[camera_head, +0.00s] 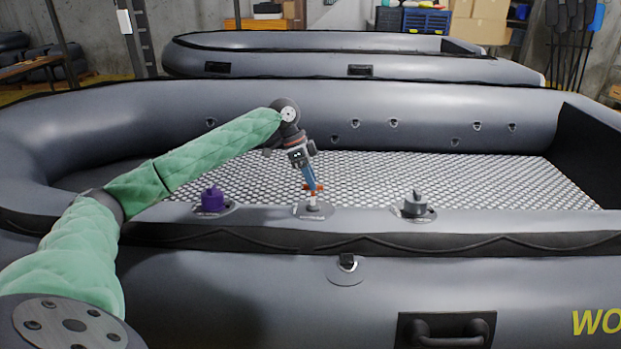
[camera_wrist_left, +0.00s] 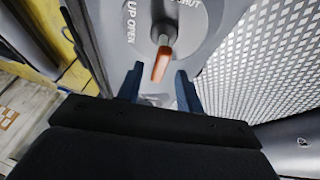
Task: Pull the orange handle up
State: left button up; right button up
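The orange handle (camera_wrist_left: 161,64) sits on a grey round valve plate (camera_wrist_left: 205,40) lettered "UP OPEN" and "SHUT" in the left wrist view. In the head view the orange handle (camera_head: 314,187) shows small at the tips of my left gripper (camera_head: 310,180), above the near tube of the boat. My left gripper (camera_wrist_left: 160,72) is open in the wrist view, its two blue fingers on either side of the handle's end with gaps between. I cannot tell whether a finger touches it. My right gripper is not in view.
A purple cap (camera_head: 212,200) stands left of the valve and a grey cap (camera_head: 414,205) right of it on the same tube. The boat's patterned floor (camera_head: 450,180) is clear behind. Another grey boat (camera_head: 330,65) lies at the back.

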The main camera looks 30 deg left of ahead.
pick_arm(q)
jog(key=shift+a, duration=0.1)
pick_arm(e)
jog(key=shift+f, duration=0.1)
